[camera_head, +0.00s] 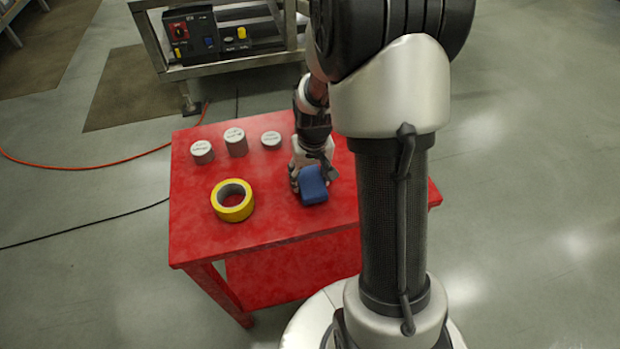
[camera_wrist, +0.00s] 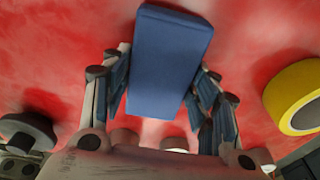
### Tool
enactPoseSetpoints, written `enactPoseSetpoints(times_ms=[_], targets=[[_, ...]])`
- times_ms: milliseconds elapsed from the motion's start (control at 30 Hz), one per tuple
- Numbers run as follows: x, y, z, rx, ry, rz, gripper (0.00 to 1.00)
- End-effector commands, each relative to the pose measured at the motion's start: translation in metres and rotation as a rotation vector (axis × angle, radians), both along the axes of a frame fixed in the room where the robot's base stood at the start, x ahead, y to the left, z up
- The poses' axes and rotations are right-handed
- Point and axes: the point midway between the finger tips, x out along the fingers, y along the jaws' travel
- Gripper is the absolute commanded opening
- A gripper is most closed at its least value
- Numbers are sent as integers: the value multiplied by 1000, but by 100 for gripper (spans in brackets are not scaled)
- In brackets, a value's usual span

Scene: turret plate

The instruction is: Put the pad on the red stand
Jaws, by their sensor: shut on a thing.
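The pad is a blue block (camera_head: 313,185). It also shows in the wrist view (camera_wrist: 168,62), between the two fingers. My gripper (camera_head: 312,178) is shut on the pad, over the red stand. In the wrist view my gripper's fingers (camera_wrist: 160,92) press on both sides of the pad. The red stand (camera_head: 270,222) is a table with a scuffed red top. The pad is at or just above this top; I cannot tell whether it touches. My arm hides part of the right side of the stand.
A yellow tape roll (camera_head: 233,201) lies on the stand left of the pad. Grey cylinders with white tops, a left one (camera_head: 202,152), a taller middle one (camera_head: 236,142) and a low one (camera_head: 271,140), stand along the back. The front of the top is clear.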

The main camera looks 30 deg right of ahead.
Motion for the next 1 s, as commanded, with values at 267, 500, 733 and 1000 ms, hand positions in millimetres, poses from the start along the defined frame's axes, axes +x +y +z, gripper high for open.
enactPoseSetpoints(times_ms=[267,500,733,1000], targets=[[1,0,-2,-1,-2,0,32],[0,0,-5,0,-1,0,62],[0,0,-5,0,-1,0,75],[0,0,-4,0,-1,-1,75]])
